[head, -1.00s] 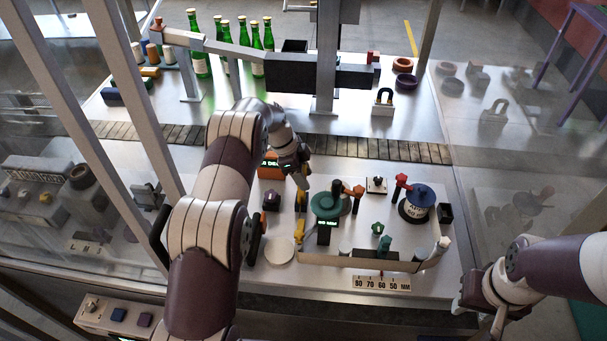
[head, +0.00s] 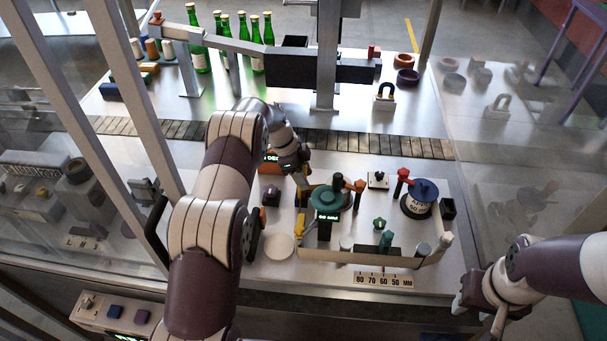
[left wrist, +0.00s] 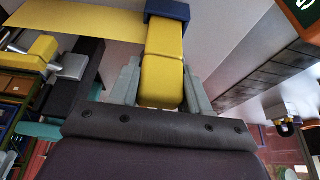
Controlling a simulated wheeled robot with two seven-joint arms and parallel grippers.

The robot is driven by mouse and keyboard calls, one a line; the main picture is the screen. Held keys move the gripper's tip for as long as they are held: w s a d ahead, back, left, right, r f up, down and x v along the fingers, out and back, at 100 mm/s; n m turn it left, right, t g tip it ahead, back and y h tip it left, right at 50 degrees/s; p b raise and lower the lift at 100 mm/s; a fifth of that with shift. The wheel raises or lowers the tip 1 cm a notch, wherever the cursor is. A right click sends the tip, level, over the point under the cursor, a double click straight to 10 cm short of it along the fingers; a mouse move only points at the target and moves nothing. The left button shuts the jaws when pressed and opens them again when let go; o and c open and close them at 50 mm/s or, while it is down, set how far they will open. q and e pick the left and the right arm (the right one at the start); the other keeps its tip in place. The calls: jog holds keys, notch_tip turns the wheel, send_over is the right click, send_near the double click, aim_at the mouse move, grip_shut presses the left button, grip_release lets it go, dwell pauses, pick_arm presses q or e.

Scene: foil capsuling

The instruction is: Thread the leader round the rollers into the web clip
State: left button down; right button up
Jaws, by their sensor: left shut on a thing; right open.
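My left gripper (head: 303,180) reaches down at the left end of the roller plate. In the left wrist view its grey fingers (left wrist: 160,85) are shut on a yellow block (left wrist: 162,68) with a dark blue end. A flat yellow strip (left wrist: 85,18) runs left from near that end. In the head view a pale web band (head: 400,262) runs past the front rollers, including a teal roller (head: 386,241) and a grey roller (head: 424,250). A yellow part (head: 300,226) stands below my left gripper; I cannot tell if it is the clip. My right gripper (head: 478,308) is open and empty at lower right.
A foil reel (head: 418,198) stands at the plate's right, and a green disc (head: 328,202) with a dark post at its left. A white round pad (head: 279,246) lies by my left arm. A slatted conveyor (head: 380,147) crosses behind. Green bottles (head: 243,45) stand beyond it.

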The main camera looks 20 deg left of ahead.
pick_arm(q)
jog(key=shift+c, duration=2.3)
grip_release()
